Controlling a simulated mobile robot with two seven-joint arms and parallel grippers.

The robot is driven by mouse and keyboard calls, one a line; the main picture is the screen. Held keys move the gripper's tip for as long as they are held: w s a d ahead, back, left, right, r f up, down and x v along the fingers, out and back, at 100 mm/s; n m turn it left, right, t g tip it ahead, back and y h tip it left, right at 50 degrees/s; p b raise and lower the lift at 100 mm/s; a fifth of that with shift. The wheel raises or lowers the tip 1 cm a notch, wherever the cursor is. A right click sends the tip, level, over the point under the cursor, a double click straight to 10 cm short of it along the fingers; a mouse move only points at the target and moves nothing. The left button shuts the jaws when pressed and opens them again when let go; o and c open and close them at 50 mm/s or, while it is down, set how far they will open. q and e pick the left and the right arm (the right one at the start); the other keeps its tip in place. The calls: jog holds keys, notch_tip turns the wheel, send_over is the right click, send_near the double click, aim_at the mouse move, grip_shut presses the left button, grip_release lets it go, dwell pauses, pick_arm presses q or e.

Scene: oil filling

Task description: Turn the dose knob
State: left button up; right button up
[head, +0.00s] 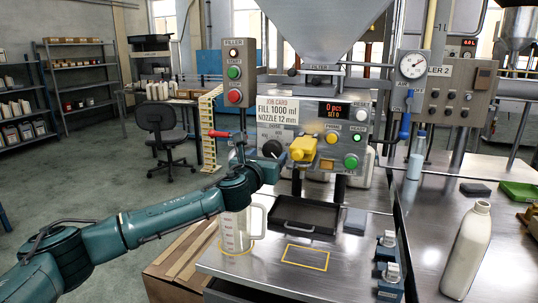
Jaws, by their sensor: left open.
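The filler's front panel (312,113) stands in the middle of the head view. A round black knob (272,148) sits at its lower left, apparently the dose knob; its label is too small to read. My left arm comes in from the left, and my left gripper (303,149), with yellow parts, is at the lower panel, just right of the knob. It is open, and I see nothing held in it. I cannot tell whether it touches the panel. It hides part of the panel's lower middle. My right gripper is out of view.
A clear measuring jug (236,232) stands below my left forearm, beside a black drip tray (304,214). A white bottle (467,250) stands at the right. A red lever (219,133) is left of the panel. A green button (351,161) is at its lower right.

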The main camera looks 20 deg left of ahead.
pick_arm(q)
jog(key=shift+w, duration=1)
jog(key=c, duration=1)
